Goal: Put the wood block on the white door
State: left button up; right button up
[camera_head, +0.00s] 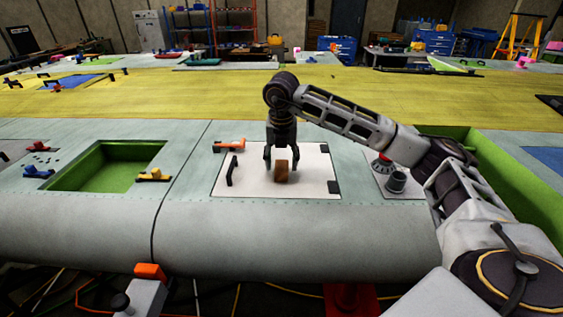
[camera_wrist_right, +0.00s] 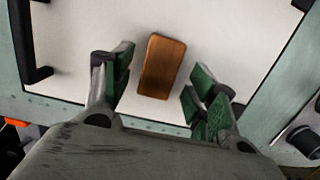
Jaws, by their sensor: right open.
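The wood block (camera_head: 281,173) is brown and stands on the white door (camera_head: 310,182), near its front middle. In the right wrist view the block (camera_wrist_right: 162,66) lies between and a little beyond the two green-padded fingertips, with white surface visible on both sides of it. My right gripper (camera_head: 281,160) points down right at the block and is open; its fingers (camera_wrist_right: 160,80) are apart and I see no contact with the block. The door also shows in the right wrist view (camera_wrist_right: 230,40), with a black handle at its left. My left gripper is not in view.
An orange clamp (camera_head: 229,145) and a black handle (camera_head: 232,170) sit at the door's left. A green recess (camera_head: 100,168) with yellow and red clamps lies farther left. A grey panel with knobs (camera_head: 396,181) is to the right, near my arm.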

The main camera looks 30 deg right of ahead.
aim_at(281, 167)
notch_tip(281, 167, up, 3)
jog(key=shift+s+f+p, duration=0.1)
jog(key=shift+f+p, duration=0.1)
jog(key=shift+p, duration=0.4)
jog(key=shift+a+r+p, duration=0.1)
jog(key=shift+r+p, duration=0.25)
jog(key=shift+r, duration=0.3)
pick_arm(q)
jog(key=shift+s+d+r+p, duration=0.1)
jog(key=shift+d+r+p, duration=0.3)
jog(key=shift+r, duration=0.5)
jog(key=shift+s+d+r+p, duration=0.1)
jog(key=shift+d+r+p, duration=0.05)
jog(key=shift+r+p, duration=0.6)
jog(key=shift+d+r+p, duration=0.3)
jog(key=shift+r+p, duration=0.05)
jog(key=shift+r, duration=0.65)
pick_arm(e)
jog(key=shift+s+a+r, duration=0.1)
jog(key=shift+s+r, duration=0.1)
jog(key=shift+r, duration=1.1)
jog(key=shift+s+a+r, duration=0.1)
jog(key=shift+s+r, duration=0.05)
jog(key=shift+r, duration=1.1)
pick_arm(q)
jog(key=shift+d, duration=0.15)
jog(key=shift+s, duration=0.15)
